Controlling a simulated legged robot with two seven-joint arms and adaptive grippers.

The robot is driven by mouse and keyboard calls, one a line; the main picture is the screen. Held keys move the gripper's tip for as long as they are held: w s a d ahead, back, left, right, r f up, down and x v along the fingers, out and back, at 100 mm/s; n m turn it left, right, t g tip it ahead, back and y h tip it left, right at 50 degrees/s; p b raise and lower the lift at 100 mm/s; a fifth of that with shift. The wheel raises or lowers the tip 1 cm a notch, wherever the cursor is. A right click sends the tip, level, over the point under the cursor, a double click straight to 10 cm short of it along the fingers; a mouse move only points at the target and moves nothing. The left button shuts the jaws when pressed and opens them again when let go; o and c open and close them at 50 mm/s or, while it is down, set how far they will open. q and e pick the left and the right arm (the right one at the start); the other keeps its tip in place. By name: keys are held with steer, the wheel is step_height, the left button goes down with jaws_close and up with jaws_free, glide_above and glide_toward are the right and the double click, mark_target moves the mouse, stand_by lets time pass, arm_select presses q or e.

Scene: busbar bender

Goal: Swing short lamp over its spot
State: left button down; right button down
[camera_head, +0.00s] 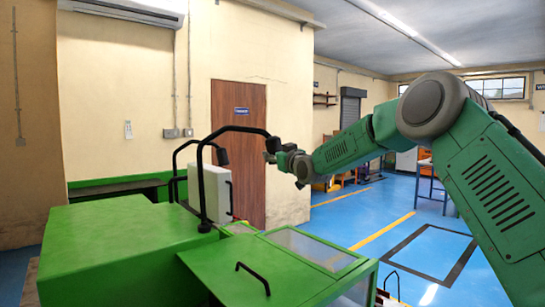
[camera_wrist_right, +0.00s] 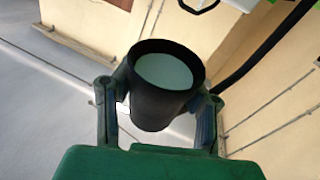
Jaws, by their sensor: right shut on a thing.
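Two black bent-tube lamps stand on the green machine (camera_head: 120,240) in the head view. The nearer lamp (camera_head: 235,129) rises from the machine top and reaches right, its head at my right gripper (camera_head: 275,151). The farther lamp (camera_head: 180,151) looks smaller, and its head (camera_head: 222,156) hangs free to the left. Which one is the short lamp I cannot tell for sure. In the right wrist view, the fingers of my right gripper (camera_wrist_right: 160,108) are shut on a black cylindrical lamp head (camera_wrist_right: 163,85) with a pale round face. My left gripper is not in view.
A light grey box (camera_head: 208,192) stands upright behind the nearer lamp's post. A green cover with glazed panels and a black handle (camera_head: 253,278) is at the front. A brown door (camera_head: 238,170) is in the wall behind. Blue floor at right is mostly open.

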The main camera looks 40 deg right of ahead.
steer(key=shift+w+d+f, duration=0.1)
steer(key=shift+w+d, duration=0.1)
steer(key=shift+d, duration=0.3)
steer(key=c, duration=0.9)
jaws_free()
steer(key=shift+s, duration=0.15)
steer(key=shift+o, duration=0.2)
steer(key=shift+s+a, duration=0.1)
steer(key=shift+s, duration=0.3)
steer(key=s+a+f, duration=0.1)
steer(key=s, duration=1)
steer(key=shift+a, duration=0.1)
